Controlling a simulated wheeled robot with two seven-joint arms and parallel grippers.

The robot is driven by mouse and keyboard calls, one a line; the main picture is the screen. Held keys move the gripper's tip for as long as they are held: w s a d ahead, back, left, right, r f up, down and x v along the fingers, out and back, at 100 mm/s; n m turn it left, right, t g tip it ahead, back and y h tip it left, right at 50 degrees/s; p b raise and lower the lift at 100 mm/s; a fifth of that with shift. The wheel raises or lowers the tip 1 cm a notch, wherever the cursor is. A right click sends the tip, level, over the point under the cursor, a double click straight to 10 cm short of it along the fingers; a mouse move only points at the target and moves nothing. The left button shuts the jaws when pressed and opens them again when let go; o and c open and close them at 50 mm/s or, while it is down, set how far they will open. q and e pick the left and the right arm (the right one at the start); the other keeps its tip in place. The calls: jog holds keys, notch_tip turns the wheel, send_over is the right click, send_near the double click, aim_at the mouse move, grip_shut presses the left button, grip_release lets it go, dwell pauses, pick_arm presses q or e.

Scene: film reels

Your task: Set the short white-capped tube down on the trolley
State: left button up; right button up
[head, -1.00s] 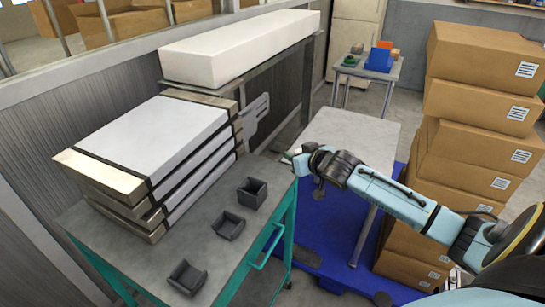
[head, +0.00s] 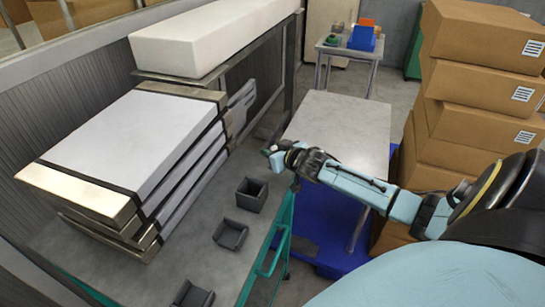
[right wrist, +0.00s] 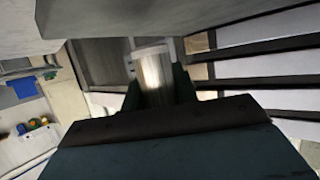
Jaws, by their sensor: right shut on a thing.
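My right gripper (head: 273,151) reaches in from the right, over the far right corner of the trolley (head: 173,262), which has a grey top and a teal frame. In the right wrist view its fingers (right wrist: 158,92) are shut around a pale, shiny cylinder, the tube (right wrist: 152,68). The tube's cap cannot be made out clearly. In the head view the tube is too small to tell from the gripper. The gap between tube and trolley top cannot be judged. My left gripper is not in view.
Several small dark open bins stand on the trolley, one (head: 252,195) near the gripper. A stack of white-wrapped slabs (head: 130,140) fills its left side. A bare grey table (head: 345,125) stands behind, and stacked cartons (head: 480,95) stand at right. Some trolley top between bins is clear.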

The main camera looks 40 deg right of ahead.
jog(key=shift+f, duration=1.05)
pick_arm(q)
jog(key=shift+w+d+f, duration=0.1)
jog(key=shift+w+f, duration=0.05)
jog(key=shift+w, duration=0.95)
pick_arm(e)
jog(key=o, duration=0.5)
jog(key=shift+f, duration=0.15)
jog(key=o, duration=0.5)
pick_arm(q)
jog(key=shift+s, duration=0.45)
